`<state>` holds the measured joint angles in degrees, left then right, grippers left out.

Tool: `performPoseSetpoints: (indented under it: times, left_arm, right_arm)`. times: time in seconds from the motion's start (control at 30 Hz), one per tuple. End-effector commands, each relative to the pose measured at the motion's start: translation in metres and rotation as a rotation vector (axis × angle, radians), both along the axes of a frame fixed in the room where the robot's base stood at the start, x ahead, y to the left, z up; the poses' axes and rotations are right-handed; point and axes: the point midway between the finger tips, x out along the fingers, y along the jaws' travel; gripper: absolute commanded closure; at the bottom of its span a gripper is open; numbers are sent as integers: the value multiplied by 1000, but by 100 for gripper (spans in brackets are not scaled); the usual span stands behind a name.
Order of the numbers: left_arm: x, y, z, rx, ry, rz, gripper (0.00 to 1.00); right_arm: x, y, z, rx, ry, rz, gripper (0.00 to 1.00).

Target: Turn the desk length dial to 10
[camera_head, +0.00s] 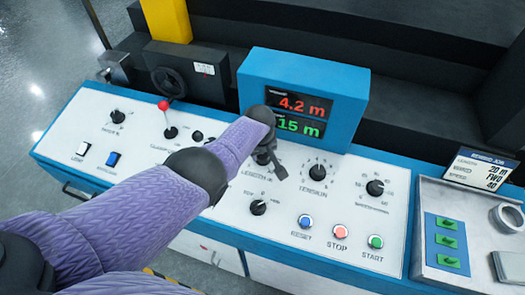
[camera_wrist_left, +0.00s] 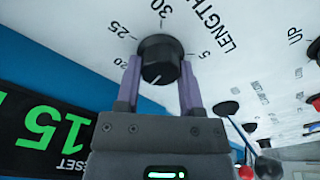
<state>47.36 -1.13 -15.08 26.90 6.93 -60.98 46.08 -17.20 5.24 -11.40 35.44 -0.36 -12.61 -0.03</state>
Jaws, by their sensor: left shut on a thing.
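The black length dial (camera_wrist_left: 160,58) sits on the white panel, with the numbers 20, 25, 30 and 5 showing around it in the left wrist view. Its white pointer mark faces down toward my gripper body; the numbers on that side are hidden. My left gripper (camera_wrist_left: 160,84) is shut on the dial, one purple finger on each side. In the head view my left gripper (camera_head: 265,154) reaches down over the dial and mostly covers it. The blue display box (camera_head: 349,87) behind it reads 4.2 m in red and 15 m in green. My right gripper is not in view.
The tension dial (camera_head: 317,172), another black knob (camera_head: 258,207) and the reset button (camera_head: 305,221) are close by. A red-tipped lever (camera_head: 165,113) stands to the left. A job card (camera_head: 481,169) stands at the right, beside a tray with green switches (camera_head: 447,241).

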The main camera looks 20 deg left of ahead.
Motion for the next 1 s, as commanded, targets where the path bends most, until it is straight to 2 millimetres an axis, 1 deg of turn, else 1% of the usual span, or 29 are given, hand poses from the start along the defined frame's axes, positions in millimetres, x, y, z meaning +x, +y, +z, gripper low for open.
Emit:
performPoseSetpoints:
  times: [0.27,0.63,1.0]
  left_arm:
    - [1,0,1,-46,-2,256,100]
    - [0,1,1,-108,-2,602,100]
    - [-1,2,1,-164,0,925,100]
  right_arm:
    - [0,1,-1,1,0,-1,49]
    - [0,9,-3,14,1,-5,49]
    - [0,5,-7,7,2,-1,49]
